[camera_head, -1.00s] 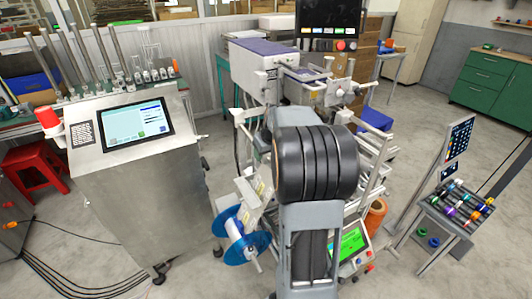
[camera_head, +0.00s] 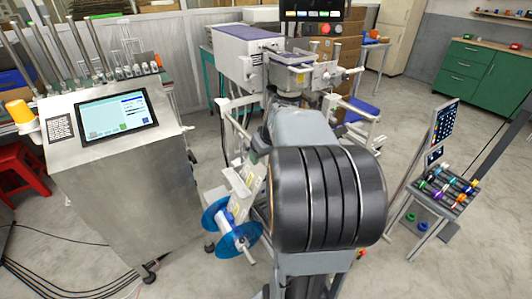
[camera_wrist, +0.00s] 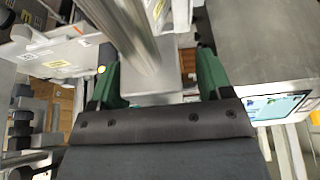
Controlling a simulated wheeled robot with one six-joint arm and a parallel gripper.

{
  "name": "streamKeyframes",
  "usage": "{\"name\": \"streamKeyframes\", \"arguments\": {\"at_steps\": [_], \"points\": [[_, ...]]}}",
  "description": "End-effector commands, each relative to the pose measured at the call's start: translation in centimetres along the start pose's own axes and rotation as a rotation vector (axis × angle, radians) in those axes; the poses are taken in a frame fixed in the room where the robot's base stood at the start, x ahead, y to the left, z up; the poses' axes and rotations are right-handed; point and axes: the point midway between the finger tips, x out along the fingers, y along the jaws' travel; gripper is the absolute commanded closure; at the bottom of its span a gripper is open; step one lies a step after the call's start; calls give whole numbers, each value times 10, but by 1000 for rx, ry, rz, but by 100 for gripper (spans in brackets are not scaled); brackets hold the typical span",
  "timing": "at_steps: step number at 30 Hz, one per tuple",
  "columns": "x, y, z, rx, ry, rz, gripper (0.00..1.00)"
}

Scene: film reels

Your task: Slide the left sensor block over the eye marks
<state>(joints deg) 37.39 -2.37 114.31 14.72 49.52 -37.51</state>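The film machine stands in the middle of the head view, with a blue-flanged film reel (camera_head: 230,228) low on its left side and a pale labelled plate (camera_head: 245,183) above the reel. A pale plate with yellow labels (camera_wrist: 60,55) is at left. I cannot make out the left sensor block or the eye marks for certain.
A steel cabinet with a tilted screen (camera_head: 117,115) stands left, its edge and screen close to my gripper's right side in the wrist view (camera_wrist: 275,107). A small table of coloured spools (camera_head: 447,190) is at right. Floor is open between it and the machine.

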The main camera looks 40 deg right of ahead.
Motion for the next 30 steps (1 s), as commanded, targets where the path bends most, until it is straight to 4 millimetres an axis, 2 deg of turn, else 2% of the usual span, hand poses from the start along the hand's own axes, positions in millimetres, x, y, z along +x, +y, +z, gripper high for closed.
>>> {"name": "streamKeyframes", "arguments": {"at_steps": [9, 13, 30], "points": [[-1, 3, 0, 5, 2, 5, 28], [-11, 4, -1, 4, 5, 8, 28], [-115, 1, -1, 1, 4, 5, 28]]}}
